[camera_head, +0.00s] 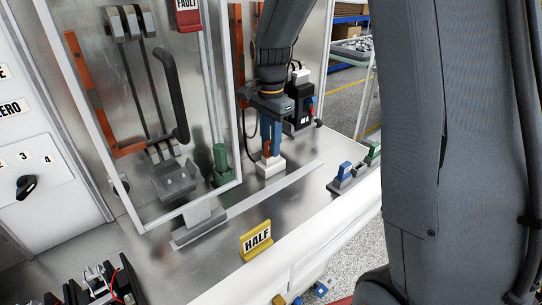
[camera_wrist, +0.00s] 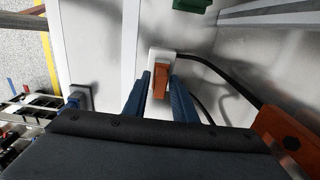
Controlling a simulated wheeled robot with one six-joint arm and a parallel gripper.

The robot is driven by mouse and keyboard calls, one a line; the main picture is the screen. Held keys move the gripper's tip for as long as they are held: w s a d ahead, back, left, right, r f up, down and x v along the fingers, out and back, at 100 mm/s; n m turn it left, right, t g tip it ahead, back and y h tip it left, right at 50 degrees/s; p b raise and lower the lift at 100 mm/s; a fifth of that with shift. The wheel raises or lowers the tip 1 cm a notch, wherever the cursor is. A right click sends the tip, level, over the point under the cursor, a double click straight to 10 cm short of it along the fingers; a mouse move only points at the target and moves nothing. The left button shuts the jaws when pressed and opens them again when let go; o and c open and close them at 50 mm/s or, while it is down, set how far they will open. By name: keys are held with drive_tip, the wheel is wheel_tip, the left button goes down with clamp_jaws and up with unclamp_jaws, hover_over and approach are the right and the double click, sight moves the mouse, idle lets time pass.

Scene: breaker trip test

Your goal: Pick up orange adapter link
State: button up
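The orange adapter link (camera_wrist: 161,79) stands upright in a white base (camera_wrist: 156,57) in the wrist view. In the head view the white base (camera_head: 270,167) sits on the metal bench, and the link is mostly hidden by my fingers. My gripper (camera_head: 271,146) points down over the link with its two blue fingers on either side of it. In the wrist view, my gripper (camera_wrist: 160,90) is open, with a narrow gap visible between each finger and the link. I cannot tell how deep the fingertips reach.
A clear framed panel (camera_head: 140,110) with a black handle (camera_head: 172,95) stands left of my gripper. A yellow HALF sign (camera_head: 256,240) is at the bench front. A blue plug (camera_head: 345,170) and green plug (camera_head: 373,149) stand at right. A black cable (camera_wrist: 205,70) runs from the white base.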

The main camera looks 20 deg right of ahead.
clamp_jaws()
drive_tip(key=shift+r, duration=0.15)
